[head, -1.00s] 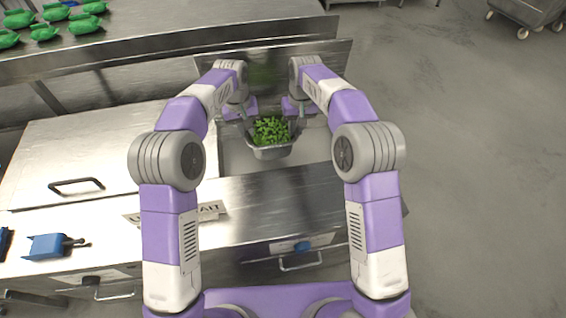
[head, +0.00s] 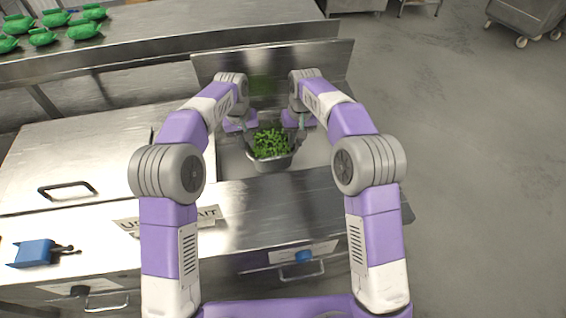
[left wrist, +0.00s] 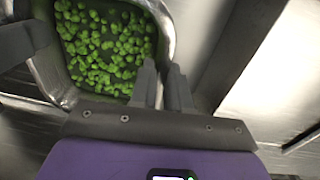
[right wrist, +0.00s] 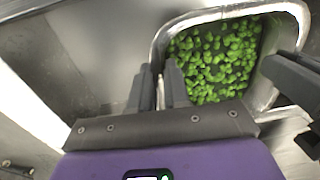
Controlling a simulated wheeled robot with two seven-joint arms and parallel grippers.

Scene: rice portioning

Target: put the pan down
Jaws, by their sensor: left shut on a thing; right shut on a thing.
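The pan is a metal container (head: 270,165) filled with green pieces, in the middle of the head view, over the recessed part of the metal counter. My left gripper (head: 246,132) is shut on its left rim and my right gripper (head: 299,128) on its right rim. The left wrist view shows the pan's rim (left wrist: 167,30) at the left gripper's fingers (left wrist: 163,88). The right wrist view shows the rim (right wrist: 160,40) at the right gripper's fingers (right wrist: 162,85). The pan looks about level. I cannot tell whether its bottom touches the surface below.
A metal lid with a black handle (head: 68,189) lies to the left. A sign (head: 170,219) and a blue scoop (head: 36,253) are on the front counter. Several green bowls (head: 84,30) stand on the shelf at the back left. A raised metal panel (head: 330,62) stands behind the pan.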

